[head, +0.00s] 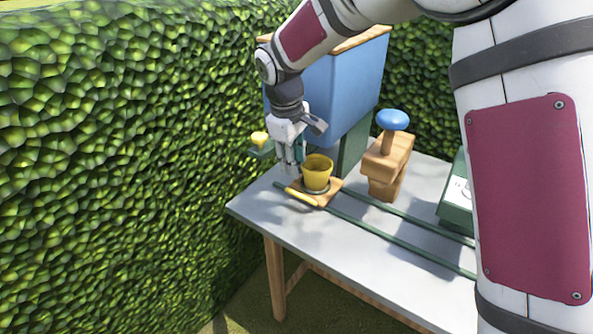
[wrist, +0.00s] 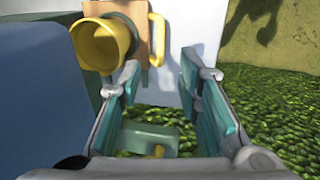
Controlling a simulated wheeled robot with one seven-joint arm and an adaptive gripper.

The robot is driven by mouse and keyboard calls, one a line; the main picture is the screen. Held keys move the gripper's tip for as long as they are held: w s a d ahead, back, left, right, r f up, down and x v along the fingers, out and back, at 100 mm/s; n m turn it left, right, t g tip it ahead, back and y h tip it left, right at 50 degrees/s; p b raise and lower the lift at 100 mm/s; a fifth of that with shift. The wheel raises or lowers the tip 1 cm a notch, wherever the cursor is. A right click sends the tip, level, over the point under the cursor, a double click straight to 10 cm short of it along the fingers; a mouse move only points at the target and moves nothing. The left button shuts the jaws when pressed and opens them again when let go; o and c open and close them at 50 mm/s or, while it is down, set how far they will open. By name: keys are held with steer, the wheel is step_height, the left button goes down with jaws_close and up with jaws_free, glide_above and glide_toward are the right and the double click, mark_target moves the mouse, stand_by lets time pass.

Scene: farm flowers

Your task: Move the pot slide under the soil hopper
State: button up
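The pot slide (head: 329,194) is a flat wooden board with a yellow bar handle (head: 301,197) on its near left edge. A yellow pot (head: 317,173) stands upright on it. The blue soil hopper (head: 345,85) is above and behind the pot; I cannot tell whether the pot is directly below its outlet. My gripper (head: 291,168) points down just left of the pot. In the wrist view, my gripper (wrist: 160,70) is open and empty, its teal fingers apart. There, the handle (wrist: 156,38) lies beyond the fingertips, and the pot (wrist: 102,46) is at the upper left.
Green rails (head: 400,242) run along the grey table (head: 290,222). A wooden press with a blue knob (head: 393,120) stands right of the pot. A yellow knob (head: 259,138) on a green piece sits left of my gripper. A hedge (head: 120,150) borders the left side.

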steer(key=shift+r, duration=0.3)
